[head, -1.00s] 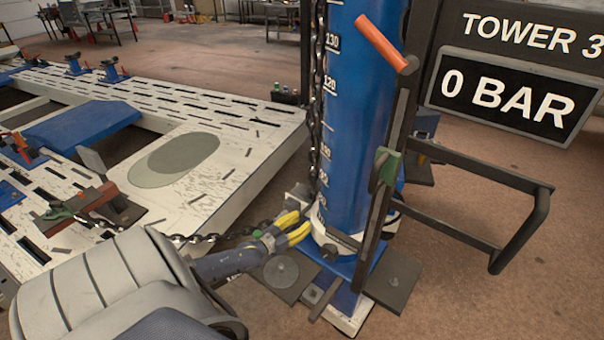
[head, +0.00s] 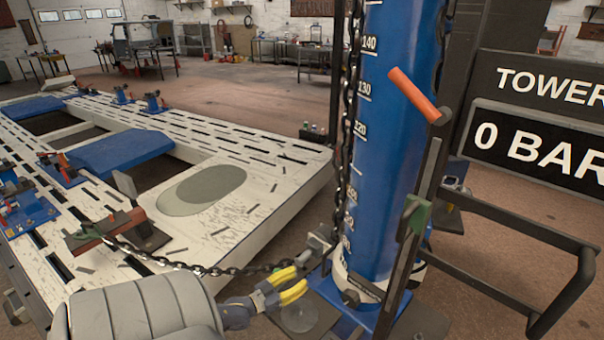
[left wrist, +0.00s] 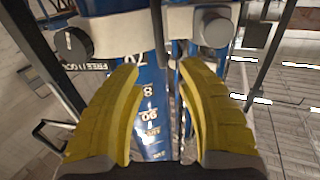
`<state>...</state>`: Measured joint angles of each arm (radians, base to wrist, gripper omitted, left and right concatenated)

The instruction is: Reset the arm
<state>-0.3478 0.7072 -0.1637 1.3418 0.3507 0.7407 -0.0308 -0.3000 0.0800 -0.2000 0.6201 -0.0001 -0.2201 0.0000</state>
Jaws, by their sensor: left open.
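My left gripper (head: 288,284) has yellow fingers. It is open and empty, low in front of the foot of the blue tower (head: 388,150) in the head view. In the left wrist view its fingers (left wrist: 160,110) stand apart on both sides of the blue tower's scale (left wrist: 150,120). A dark chain (head: 205,269) runs from a clamp (head: 118,230) on the white bench to the tower's base, passing just behind the gripper. My right gripper does not show.
The white slotted frame bench (head: 260,165) fills the left. A black handle frame (head: 540,240) sticks out right of the tower, and a lever with an orange grip (head: 414,94) stands on it. A sign (head: 545,140) reads 0 BAR.

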